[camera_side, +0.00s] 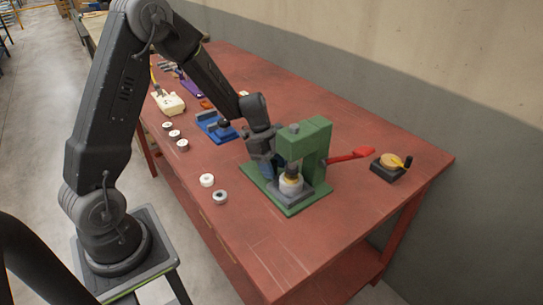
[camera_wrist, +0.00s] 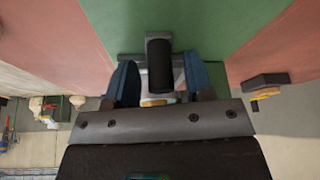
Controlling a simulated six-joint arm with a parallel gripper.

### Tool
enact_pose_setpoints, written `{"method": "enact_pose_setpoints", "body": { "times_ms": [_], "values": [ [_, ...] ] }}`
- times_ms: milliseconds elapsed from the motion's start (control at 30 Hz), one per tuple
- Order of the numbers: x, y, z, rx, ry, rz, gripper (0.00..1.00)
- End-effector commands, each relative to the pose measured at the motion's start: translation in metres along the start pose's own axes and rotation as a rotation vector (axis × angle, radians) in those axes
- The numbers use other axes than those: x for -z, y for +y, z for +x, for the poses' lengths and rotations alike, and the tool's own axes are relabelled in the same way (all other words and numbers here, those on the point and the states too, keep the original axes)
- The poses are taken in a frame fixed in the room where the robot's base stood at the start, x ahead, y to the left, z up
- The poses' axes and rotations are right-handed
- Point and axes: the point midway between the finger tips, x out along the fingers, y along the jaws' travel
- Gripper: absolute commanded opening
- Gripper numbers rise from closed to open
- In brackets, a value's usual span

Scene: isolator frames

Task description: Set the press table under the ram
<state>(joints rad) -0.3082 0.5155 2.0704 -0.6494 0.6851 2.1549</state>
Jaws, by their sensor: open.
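The green press (camera_side: 318,142) stands on a green base on the red bench. A grey press table (camera_side: 296,197) sits low on that base, below the ram (camera_side: 292,170). A pale yellowish round part (camera_side: 291,185) rests on it, under the ram. My gripper (camera_side: 267,168) is at the left side of the press, low and close to it. In the wrist view, my gripper (camera_wrist: 160,70) is open, with its blue fingers on either side of a dark upright cylinder (camera_wrist: 160,68). I cannot tell whether they touch it. The fingers and cylinder hide most of the press table there.
A red lever (camera_side: 350,156) sticks out right of the press. A dark block with a round tan top (camera_side: 391,165) stands near the right edge. The front bench surface is clear.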

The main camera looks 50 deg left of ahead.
Motion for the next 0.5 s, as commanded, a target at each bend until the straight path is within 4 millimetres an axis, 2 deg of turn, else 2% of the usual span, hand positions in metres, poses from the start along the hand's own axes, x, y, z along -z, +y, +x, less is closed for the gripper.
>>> {"method": "enact_pose_setpoints", "body": {
  "times_ms": [167,500],
  "values": [
    [0.000,-0.001,-0.022,0.007,0.000,0.000,0.48],
    [0.000,-0.001,-0.097,0.006,0.000,0.000,0.48]
  ]
}}
